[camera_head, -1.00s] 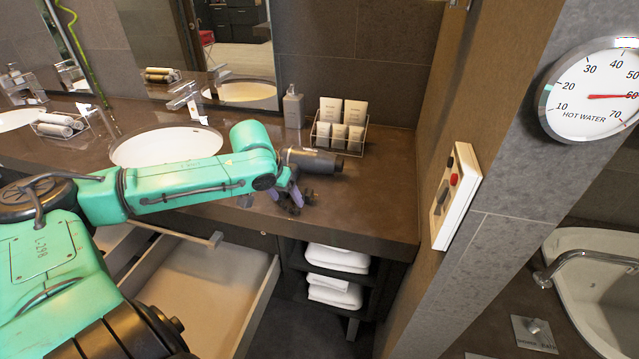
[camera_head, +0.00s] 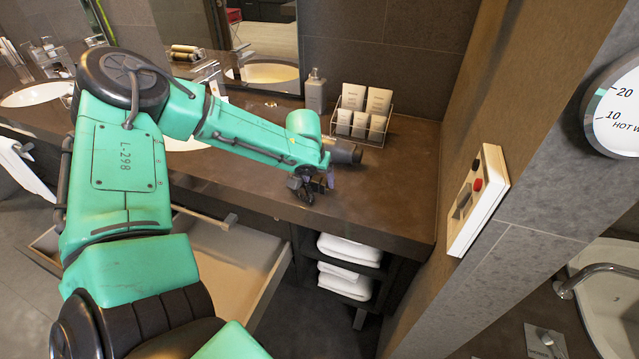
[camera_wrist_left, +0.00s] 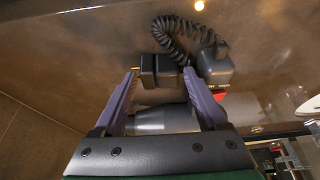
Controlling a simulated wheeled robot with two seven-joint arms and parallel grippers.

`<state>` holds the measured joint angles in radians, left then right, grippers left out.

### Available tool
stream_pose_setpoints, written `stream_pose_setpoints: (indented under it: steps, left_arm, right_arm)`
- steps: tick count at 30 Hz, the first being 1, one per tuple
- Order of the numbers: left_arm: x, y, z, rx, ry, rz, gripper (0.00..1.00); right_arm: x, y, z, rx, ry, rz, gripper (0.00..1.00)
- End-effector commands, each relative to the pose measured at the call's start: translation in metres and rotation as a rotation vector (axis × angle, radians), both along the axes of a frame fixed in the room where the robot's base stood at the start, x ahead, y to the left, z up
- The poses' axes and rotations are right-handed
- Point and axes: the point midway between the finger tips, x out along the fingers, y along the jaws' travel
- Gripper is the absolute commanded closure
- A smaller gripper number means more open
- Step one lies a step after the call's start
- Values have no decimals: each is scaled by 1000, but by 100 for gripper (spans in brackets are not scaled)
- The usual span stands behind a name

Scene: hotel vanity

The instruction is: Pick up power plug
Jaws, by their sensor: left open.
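The power plug (camera_wrist_left: 160,71) is a small black block on the counter, seen in the left wrist view with a coiled black cord beside it. My left gripper (camera_wrist_left: 159,74) is open, with its purple fingertips on either side of the plug; I cannot tell if they touch it. In the head view, the left gripper (camera_head: 314,186) points down at the counter's front edge, next to small black parts (camera_head: 303,189) that it partly hides. A dark grey cylinder (camera_head: 345,151) lies just behind it. My right gripper is out of view.
A rack of white tubes (camera_head: 360,124) and a grey bottle (camera_head: 315,92) stand behind on the brown counter (camera_head: 405,180). An open drawer (camera_head: 235,260) and folded towels (camera_head: 345,282) are below. A white switch panel (camera_head: 478,200) is on the right wall.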

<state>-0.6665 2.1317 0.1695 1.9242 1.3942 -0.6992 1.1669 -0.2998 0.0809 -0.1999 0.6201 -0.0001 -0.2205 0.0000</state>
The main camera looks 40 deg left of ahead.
Motion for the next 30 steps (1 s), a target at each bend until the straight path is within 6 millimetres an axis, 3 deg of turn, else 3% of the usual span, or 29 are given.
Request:
stream_pose_setpoints:
  steps: [3,10,15,17,26,30]
  left_arm:
    - [6,2,-14,3,1,-1,25]
    - [7,2,-16,1,-2,0,25]
    - [7,2,-16,1,-2,0,90]
    - [7,3,-16,1,-2,0,100]
    - [8,3,-9,1,-4,2,100]
    - [8,2,14,-1,-9,3,100]
  right_arm:
    - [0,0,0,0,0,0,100]
    - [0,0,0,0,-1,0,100]
    - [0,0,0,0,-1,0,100]
    - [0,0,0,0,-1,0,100]
    - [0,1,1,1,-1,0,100]
    - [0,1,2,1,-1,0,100]
